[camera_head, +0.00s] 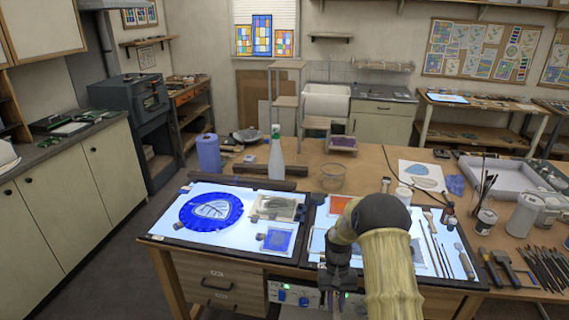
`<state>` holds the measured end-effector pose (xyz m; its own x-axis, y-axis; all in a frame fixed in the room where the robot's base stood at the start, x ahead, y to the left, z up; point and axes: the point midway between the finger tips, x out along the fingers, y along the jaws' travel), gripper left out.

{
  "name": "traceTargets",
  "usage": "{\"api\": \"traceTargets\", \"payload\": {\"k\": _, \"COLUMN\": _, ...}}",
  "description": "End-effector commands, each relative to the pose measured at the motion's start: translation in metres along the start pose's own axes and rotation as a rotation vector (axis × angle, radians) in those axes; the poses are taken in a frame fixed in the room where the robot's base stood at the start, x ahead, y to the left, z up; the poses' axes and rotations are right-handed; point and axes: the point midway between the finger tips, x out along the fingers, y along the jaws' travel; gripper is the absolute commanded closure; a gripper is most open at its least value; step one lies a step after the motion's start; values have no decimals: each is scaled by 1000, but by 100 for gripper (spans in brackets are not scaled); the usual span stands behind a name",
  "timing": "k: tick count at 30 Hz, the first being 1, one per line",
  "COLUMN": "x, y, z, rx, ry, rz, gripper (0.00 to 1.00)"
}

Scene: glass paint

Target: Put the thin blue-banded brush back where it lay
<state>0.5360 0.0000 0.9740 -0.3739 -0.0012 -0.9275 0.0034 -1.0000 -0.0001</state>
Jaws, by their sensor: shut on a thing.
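My gripper (338,290) points down at the front edge of the right light panel (316,243), low in the picture. It is shut on a thin thing, which fits the thin blue-banded brush. My arm and the gripper hide most of it, and I cannot make out its blue band. Several slim brushes and tools (436,246) lie lengthwise side by side on the right part of the panel, right of my arm. A wider flat tool (465,262) lies at the right end of that row.
A blue round glass piece (211,211) lies on the left panel. Jars (486,221), a white tray (505,175) and many tools (545,268) crowd the right side.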

Motion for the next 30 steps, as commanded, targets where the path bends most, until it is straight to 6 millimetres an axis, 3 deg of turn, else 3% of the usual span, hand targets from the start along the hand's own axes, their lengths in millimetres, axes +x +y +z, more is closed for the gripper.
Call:
{"api": "traceTargets", "payload": {"k": 7, "x": 4, "y": -1, "z": 2, "rx": 1, "ry": -3, "rz": 0, "gripper": 100}}
{"api": "traceTargets", "payload": {"k": 16, "x": 64, "y": -1, "z": 21, "rx": 3, "ry": -4, "rz": -1, "gripper": 100}}
{"api": "traceTargets", "payload": {"k": 30, "x": 66, "y": 0, "z": 21, "rx": 5, "ry": 0, "rz": -2, "gripper": 100}}
